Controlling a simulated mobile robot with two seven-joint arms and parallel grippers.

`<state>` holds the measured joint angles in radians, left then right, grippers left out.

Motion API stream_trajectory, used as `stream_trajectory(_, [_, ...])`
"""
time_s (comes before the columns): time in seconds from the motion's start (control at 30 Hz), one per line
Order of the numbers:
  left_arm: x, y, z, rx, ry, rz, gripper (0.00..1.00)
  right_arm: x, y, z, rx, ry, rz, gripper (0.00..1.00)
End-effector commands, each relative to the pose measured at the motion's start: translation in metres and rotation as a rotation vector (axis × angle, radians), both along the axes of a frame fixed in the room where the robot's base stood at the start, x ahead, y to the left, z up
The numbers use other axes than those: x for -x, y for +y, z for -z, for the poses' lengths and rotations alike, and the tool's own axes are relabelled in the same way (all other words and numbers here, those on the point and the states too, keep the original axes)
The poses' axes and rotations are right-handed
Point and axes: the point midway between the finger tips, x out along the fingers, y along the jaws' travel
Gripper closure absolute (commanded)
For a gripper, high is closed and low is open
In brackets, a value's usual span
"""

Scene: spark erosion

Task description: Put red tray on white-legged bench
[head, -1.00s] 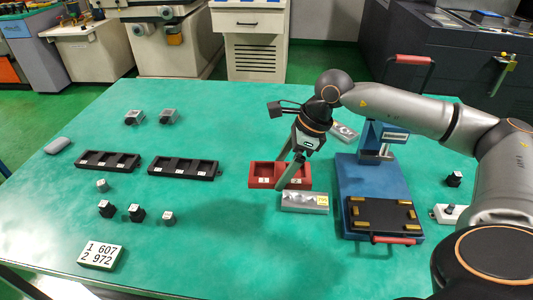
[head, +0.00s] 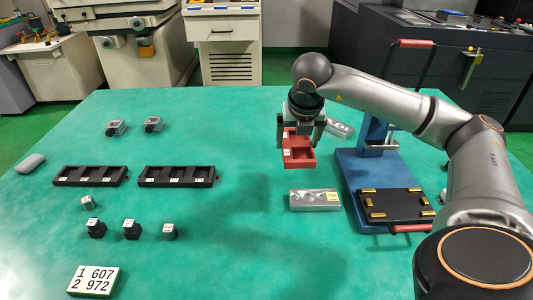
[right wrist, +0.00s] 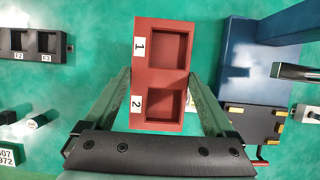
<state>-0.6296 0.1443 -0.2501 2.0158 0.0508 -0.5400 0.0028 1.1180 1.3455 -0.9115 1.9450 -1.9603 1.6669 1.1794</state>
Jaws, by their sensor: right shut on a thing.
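The red tray (head: 299,150) has two square compartments with white labels 1 and 2. My right gripper (head: 299,134) is shut on it, with a finger along each long side. In the right wrist view the tray (right wrist: 164,70) sits between the two fingers (right wrist: 160,82), compartments open to the camera and empty. In the head view it appears raised above the green tabletop (head: 215,240). No white legs of a bench can be made out in these views. My left gripper is not in view.
A blue fixture (head: 345,175) with a black plate (head: 393,203) and red handles stands right of the tray. A grey metal block (head: 313,200) lies in front. Two black trays (head: 90,176) (head: 177,176) and several small parts are left. The front middle is clear.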

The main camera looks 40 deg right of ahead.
Motion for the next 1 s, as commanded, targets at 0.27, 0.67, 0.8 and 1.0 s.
stream_trajectory(0.27, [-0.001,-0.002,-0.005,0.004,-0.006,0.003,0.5,-0.037,-0.019,0.017,-0.003,0.002,0.029,0.66])
stream_trajectory(0.67, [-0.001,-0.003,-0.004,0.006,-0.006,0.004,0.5,-0.099,-0.051,0.066,-0.002,0.004,0.026,0.66])
stream_trajectory(0.8, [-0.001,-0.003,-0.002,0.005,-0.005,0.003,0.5,-0.113,-0.058,0.084,-0.001,0.002,0.024,0.66])
stream_trajectory(1.0, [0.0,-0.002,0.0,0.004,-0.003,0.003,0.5,-0.12,-0.062,0.093,0.0,0.001,0.023,0.66])
